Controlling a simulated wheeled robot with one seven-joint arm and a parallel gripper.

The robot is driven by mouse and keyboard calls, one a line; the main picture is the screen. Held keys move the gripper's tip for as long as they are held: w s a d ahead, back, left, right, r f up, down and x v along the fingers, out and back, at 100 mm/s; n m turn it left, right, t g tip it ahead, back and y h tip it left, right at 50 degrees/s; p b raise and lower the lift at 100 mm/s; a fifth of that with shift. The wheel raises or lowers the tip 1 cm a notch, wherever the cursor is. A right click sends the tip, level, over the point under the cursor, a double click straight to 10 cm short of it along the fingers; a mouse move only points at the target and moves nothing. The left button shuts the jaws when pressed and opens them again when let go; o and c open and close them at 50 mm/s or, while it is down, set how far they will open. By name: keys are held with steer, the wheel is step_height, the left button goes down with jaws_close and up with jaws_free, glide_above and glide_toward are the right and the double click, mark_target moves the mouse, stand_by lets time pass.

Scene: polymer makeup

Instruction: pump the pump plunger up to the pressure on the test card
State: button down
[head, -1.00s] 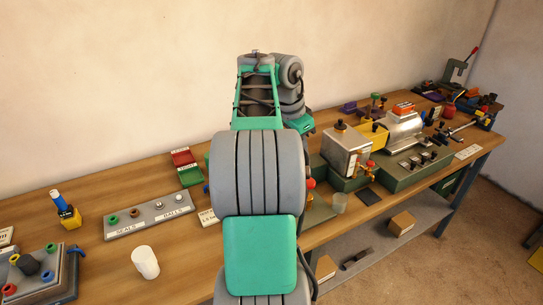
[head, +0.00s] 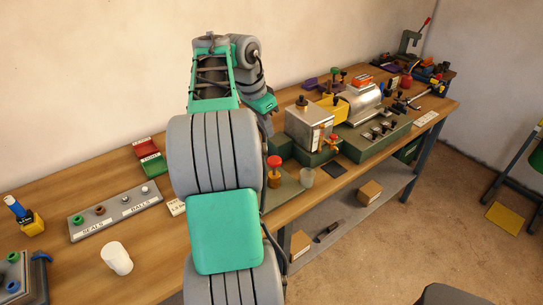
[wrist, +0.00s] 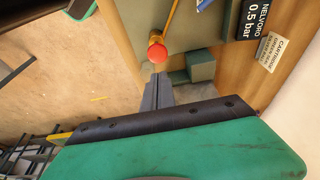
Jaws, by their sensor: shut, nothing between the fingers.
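In the wrist view a round red knob (wrist: 157,52), apparently the top of the pump plunger, lies just beyond the tips of my gripper (wrist: 157,78). My fingers are together and empty. I cannot tell whether the tips touch the knob. In the head view a red-topped knob (head: 274,161) on an orange-brown body stands right of my arm; my gripper is hidden there behind my arm. The test card (wrist: 262,14) is black with white print reading 0.5 bar, at the top right of the wrist view. No gauge reading can be made out.
A cream card (wrist: 271,48) about a cartridge, green seal and green ball lies beside the test card. A metal box unit (head: 309,123) stands behind. A seals-and-balls tray (head: 115,208) and white cup (head: 117,258) are left.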

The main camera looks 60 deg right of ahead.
steer(key=b, duration=0.1)
glide_toward(272, 161)
steer(key=d+f, duration=0.2)
steer(key=f, duration=0.1)
steer(key=s+d+f, duration=0.1)
steer(key=f, duration=0.1)
steer(key=shift+s, duration=0.1)
steer(key=shift+f, duration=0.65)
step_height(272, 161, down, 4)
steer(key=b, duration=0.3)
steer(key=shift+r, duration=0.1)
steer(key=shift+a, duration=0.1)
